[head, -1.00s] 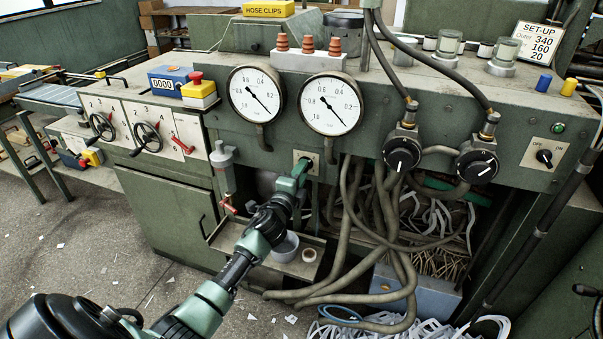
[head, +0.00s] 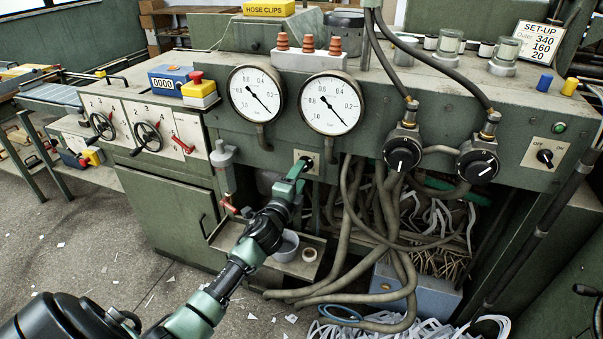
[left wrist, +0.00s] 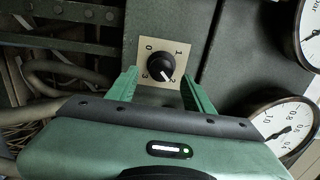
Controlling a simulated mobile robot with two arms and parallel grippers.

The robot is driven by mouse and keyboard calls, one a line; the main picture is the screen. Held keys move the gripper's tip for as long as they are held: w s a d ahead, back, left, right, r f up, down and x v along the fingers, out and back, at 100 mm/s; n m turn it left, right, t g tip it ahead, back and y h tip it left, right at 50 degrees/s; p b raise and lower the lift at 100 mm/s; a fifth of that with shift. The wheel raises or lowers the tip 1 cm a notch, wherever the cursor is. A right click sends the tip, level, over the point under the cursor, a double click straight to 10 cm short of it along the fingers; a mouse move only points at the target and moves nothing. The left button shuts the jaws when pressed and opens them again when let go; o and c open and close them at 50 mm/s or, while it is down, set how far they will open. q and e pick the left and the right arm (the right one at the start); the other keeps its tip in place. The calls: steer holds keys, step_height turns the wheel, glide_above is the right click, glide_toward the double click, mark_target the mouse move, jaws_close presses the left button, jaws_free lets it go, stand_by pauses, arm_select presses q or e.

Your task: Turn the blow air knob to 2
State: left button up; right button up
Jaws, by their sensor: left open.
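The black blow air knob (left wrist: 160,67) sits on a cream plate (left wrist: 150,44) marked 0, 1, 2 and 3 in the left wrist view. Its white mark points to the lower right, toward the 2. In the head view the plate (head: 313,155) is on the front of the green machine, below and between the two gauges, and the knob is partly hidden by my gripper. My left gripper (left wrist: 159,76) is open, with one finger on each side in front of the knob. I see no contact with it. It also shows in the head view (head: 299,170). My right gripper is not in view.
Two round gauges (head: 256,93) (head: 331,103) sit just above the plate. A red-handled valve (head: 224,165) is to the left. Thick hoses (head: 350,215) hang close to the right of my gripper. Two black dials (head: 403,154) (head: 478,166) are farther right.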

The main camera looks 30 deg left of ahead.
arm_select(q)
steer(key=v, duration=0.5)
steer(key=shift+s+d, duration=0.1)
steer(key=shift+s, duration=0.05)
